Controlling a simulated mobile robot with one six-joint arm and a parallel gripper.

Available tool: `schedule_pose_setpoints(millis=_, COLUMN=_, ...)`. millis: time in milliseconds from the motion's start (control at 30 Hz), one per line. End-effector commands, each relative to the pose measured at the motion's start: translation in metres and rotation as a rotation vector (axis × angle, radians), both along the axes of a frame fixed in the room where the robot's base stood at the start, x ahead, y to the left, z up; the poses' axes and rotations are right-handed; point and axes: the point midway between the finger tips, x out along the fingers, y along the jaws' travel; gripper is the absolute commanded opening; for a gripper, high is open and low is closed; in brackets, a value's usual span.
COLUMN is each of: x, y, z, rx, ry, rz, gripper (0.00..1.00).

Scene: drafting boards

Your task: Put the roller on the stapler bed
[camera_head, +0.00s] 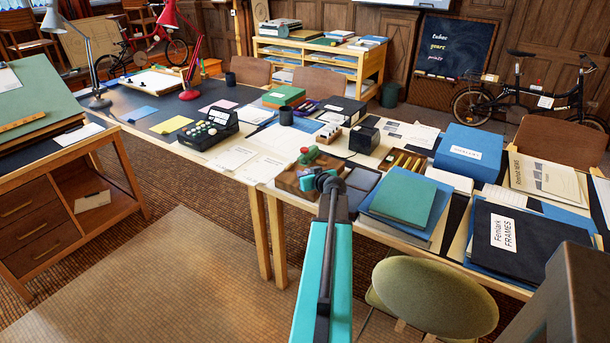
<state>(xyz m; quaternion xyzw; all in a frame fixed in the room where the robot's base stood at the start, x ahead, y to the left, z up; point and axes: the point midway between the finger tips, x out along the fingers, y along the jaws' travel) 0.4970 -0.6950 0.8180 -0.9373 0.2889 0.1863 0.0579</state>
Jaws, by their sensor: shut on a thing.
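My gripper (311,181) is at the end of my teal arm, over the front edge of the long table. My wrist covers much of it, so its fingertips and what lies between them show poorly. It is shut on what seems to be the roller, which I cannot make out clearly. Just beyond is a small green part with a red knob (307,153). A brown wooden block (287,182) lies below and beside the gripper; it may be the stapler bed. I cannot tell whether the held thing touches it.
A dark open tray (362,178) and a teal folder stack (403,197) lie to the right. White papers (233,158) lie flat to the left. A green chair (433,296) is in front.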

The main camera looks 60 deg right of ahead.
Motion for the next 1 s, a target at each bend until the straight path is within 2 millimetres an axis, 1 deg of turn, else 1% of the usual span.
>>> schedule_pose_setpoints(millis=100, x=0.000, y=0.000, z=-0.002, rx=0.000, ry=0.000, rz=0.000, gripper=0.00)
schedule_pose_setpoints(millis=133, x=0.000, y=0.000, z=-0.002, rx=0.000, ry=0.000, rz=0.000, gripper=0.20)
schedule_pose_setpoints(millis=200, x=0.000, y=0.000, z=-0.001, rx=0.000, ry=0.000, rz=0.000, gripper=0.32)
schedule_pose_setpoints(millis=233, x=0.000, y=0.000, z=-0.001, rx=0.000, ry=0.000, rz=0.000, gripper=0.35)
schedule_pose_setpoints(millis=567, x=0.000, y=0.000, z=-0.001, rx=0.000, ry=0.000, rz=0.000, gripper=0.35)
schedule_pose_setpoints(millis=767, x=0.000, y=0.000, z=0.003, rx=0.000, ry=0.000, rz=0.000, gripper=0.35)
schedule_pose_setpoints(millis=1000, x=-0.016, y=0.011, z=0.008, rx=0.000, ry=0.000, rz=-0.001, gripper=0.35)
